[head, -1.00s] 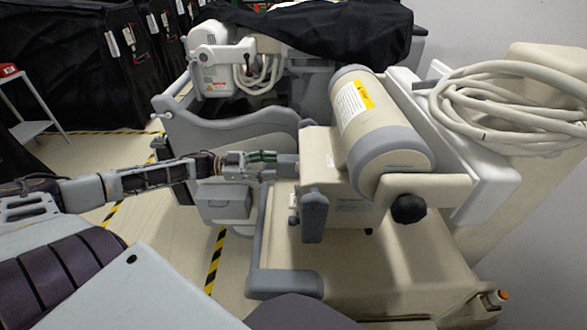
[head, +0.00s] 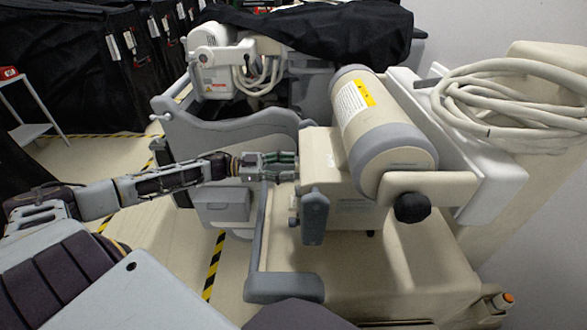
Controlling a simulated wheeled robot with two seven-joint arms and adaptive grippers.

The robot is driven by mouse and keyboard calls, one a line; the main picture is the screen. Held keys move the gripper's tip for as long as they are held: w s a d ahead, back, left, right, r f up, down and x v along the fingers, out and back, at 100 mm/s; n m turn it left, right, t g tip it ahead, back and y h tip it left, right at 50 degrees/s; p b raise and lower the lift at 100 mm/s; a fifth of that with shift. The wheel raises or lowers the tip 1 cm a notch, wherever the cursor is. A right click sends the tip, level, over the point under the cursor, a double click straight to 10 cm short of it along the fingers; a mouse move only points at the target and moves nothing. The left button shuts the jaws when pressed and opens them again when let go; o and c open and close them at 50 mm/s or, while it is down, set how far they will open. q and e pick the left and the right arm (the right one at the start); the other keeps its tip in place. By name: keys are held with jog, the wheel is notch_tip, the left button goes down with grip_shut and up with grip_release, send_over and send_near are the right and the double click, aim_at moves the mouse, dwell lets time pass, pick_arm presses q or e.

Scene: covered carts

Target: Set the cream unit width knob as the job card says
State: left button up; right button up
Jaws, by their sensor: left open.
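The cream unit (head: 345,214) stands at the centre right, with a cream and grey cylinder on top. A black round knob (head: 412,207) is on its near end, and a small grey knob (head: 293,221) sits low on its left side. I cannot tell which knob is the width knob. My left gripper (head: 292,168) is open, its fingers pointing right against or very near the unit's upper left face. The fingers hide that spot, so contact is unclear. I cannot make out a job card. My right gripper is not in view.
A grey handle (head: 314,217) hangs on the unit's near left corner, above a grey bumper rail (head: 285,287). Coiled cable (head: 510,105) lies at the right. Another cart (head: 225,130), partly under a black cover (head: 320,32), stands behind. Open floor lies left.

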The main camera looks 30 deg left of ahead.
pick_arm(q)
jog(key=shift+x, duration=1.1)
jog(key=c, duration=0.9)
jog(key=shift+c, duration=0.6)
